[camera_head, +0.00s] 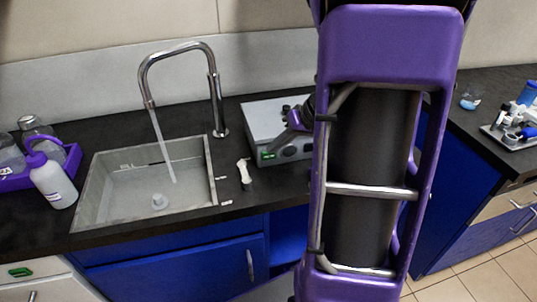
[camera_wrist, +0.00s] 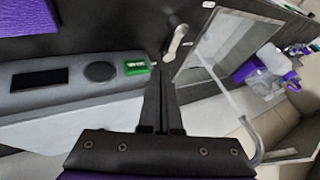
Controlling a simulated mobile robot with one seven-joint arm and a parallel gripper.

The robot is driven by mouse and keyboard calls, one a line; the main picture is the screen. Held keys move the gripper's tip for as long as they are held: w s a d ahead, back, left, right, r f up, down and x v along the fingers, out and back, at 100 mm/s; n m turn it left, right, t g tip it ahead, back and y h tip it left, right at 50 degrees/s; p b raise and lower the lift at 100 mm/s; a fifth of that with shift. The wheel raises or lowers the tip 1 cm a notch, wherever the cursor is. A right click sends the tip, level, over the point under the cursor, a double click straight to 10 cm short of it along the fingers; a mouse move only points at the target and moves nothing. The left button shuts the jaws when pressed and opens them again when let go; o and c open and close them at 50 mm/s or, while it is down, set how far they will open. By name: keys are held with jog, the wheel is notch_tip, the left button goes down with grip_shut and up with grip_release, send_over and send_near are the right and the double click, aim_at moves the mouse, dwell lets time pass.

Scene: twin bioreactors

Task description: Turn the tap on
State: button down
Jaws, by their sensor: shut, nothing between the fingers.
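The chrome tap (camera_head: 216,90) arches over the sink, and a pale stream of water (camera_head: 163,145) runs from its spout. In the wrist view the tap (camera_wrist: 254,143) is at the lower right, with the stream (camera_wrist: 218,84) crossing the sink. The small white tap lever (camera_head: 244,172) stands on the counter right of the sink; it also shows in the wrist view (camera_wrist: 177,42). My gripper (camera_wrist: 164,75) is shut and empty, its fingertips close to the lever in the picture; I see no contact. In the head view my arm hides much of the right side.
The grey sink (camera_head: 90,190) is set into the dark counter. A grey device (camera_head: 262,112) with a green display stands right of the tap. A purple tray (camera_head: 72,160) with bottles and a white wash bottle (camera_head: 52,184) are at the left. A tray of small tools (camera_head: 512,140) is at the far right.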

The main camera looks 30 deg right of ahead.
aim_at(245, 176)
jog(key=b+x, duration=0.1)
jog(key=x, duration=0.8)
jog(key=shift+w+a+f, duration=0.1)
jog(key=shift+a+f, duration=0.05)
jog(key=shift+w+a+f+b, duration=0.15)
jog(key=shift+a+f+b, duration=0.1)
jog(key=shift+b, duration=0.6)
jog(key=shift+a+r+n, duration=0.25)
jog(key=shift+n, duration=0.15)
jog(key=shift+r, duration=0.15)
